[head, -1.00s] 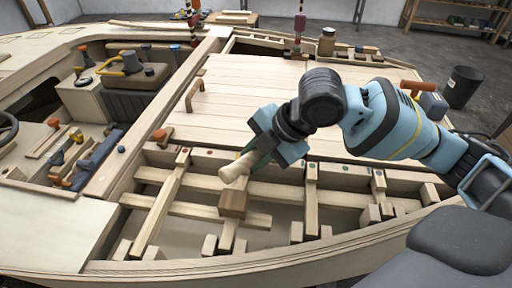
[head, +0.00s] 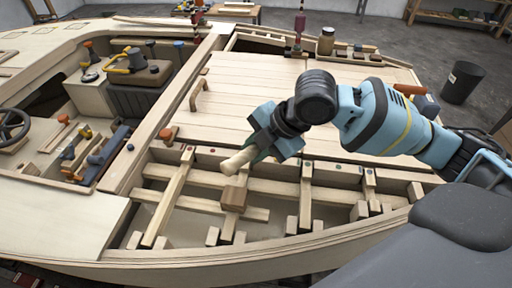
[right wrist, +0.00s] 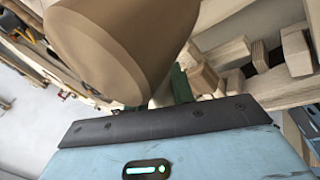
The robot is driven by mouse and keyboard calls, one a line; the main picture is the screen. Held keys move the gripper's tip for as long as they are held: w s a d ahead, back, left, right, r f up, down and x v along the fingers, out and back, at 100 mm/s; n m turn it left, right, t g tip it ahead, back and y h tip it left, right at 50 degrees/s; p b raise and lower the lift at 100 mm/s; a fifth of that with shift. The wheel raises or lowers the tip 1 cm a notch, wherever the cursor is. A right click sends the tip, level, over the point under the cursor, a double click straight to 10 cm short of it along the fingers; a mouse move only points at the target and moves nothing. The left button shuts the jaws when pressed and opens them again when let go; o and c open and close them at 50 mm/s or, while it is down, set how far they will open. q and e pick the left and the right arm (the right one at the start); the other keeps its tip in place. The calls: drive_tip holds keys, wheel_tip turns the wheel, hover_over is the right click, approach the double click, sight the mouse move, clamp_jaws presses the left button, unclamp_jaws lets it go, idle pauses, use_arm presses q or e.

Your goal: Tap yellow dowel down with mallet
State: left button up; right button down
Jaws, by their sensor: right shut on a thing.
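My right gripper (head: 264,150) is shut on the mallet (head: 240,160), whose pale round wooden part sticks out from the jaws over the framed hull bay. In the right wrist view, a large tan rounded wooden part of the mallet (right wrist: 125,50) fills the upper middle, close to the camera. A darker brown block (head: 234,196) shows just below it over a lengthwise beam. I cannot tell whether it touches the mallet. I cannot make out the yellow dowel; the mallet and gripper cover part of the bay's rear ledge. My left gripper is not in view.
Pale crossing beams (head: 168,205) and short upright blocks fill the open bay. A plank deck (head: 240,95) with a wooden handle (head: 200,90) lies behind it. Tools lie in the left compartment (head: 95,150). A black bin (head: 462,82) stands on the floor.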

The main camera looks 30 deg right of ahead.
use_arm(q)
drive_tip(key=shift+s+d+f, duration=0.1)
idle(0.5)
use_arm(e)
drive_tip(key=shift+f+p, duration=0.15)
drive_tip(key=shift+p, duration=0.25)
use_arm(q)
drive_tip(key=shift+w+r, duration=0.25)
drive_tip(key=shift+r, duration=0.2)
